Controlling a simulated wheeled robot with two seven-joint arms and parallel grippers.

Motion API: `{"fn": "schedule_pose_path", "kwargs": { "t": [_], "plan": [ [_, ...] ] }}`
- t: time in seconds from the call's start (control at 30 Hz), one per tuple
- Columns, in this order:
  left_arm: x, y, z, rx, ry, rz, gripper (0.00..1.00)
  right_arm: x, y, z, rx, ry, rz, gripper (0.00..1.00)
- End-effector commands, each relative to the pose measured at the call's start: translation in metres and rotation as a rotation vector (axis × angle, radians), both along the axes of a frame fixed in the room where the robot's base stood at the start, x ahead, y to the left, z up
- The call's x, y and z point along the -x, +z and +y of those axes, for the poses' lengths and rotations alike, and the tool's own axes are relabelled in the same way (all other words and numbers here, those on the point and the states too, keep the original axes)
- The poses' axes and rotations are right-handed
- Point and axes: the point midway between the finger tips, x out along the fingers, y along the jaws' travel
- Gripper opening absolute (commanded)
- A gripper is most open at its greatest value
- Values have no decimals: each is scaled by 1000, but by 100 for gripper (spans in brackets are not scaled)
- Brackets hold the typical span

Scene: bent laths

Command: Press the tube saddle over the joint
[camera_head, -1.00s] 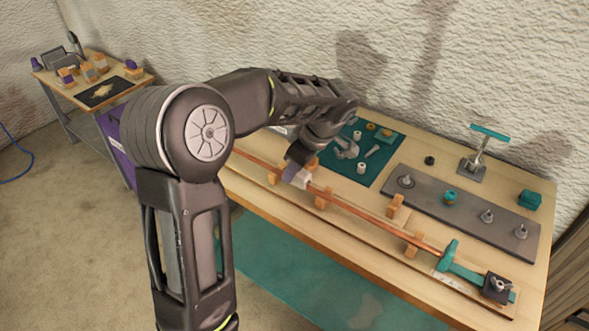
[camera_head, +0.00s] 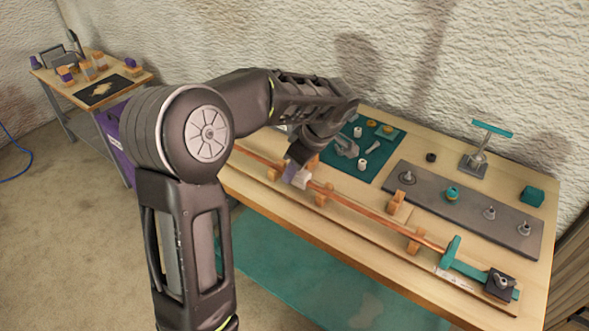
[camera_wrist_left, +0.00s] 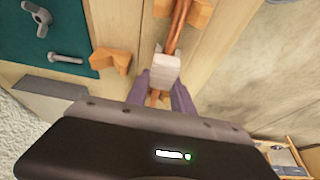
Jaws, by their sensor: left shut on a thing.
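The pale tube saddle (camera_head: 303,180) is a small whitish block at the copper-coloured tube (camera_head: 370,213). My left gripper (camera_head: 293,176) is shut on the saddle, with its purple fingers over the tube line. In the left wrist view the saddle (camera_wrist_left: 163,70) sits between the purple fingers (camera_wrist_left: 161,95), in line with the tube (camera_wrist_left: 177,28). The joint is not visible; the saddle and fingers cover that stretch. I cannot tell whether the saddle is fully seated. My right gripper is not in view.
Wooden cradles (camera_head: 415,242) carry the tube along the bench. A teal stop (camera_head: 452,250) stands at its right end. Behind are a teal mat (camera_head: 378,160) with small parts, a grey plate (camera_head: 430,200) with several knobs and a teal-handled press (camera_head: 478,160).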

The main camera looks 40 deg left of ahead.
Motion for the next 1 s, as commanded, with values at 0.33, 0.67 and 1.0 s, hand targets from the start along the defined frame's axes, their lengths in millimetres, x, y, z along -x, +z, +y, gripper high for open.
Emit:
{"fn": "schedule_pose_path", "kwargs": {
  "t": [0.33, 0.67, 1.0],
  "plan": [
    [0, -2, 0, 1, 0, 2, 38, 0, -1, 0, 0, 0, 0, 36],
    [0, -2, 0, 0, 0, 1, 54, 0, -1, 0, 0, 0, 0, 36],
    [0, 10, 0, 1, -1, 0, 54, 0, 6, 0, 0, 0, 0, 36]
  ]
}}
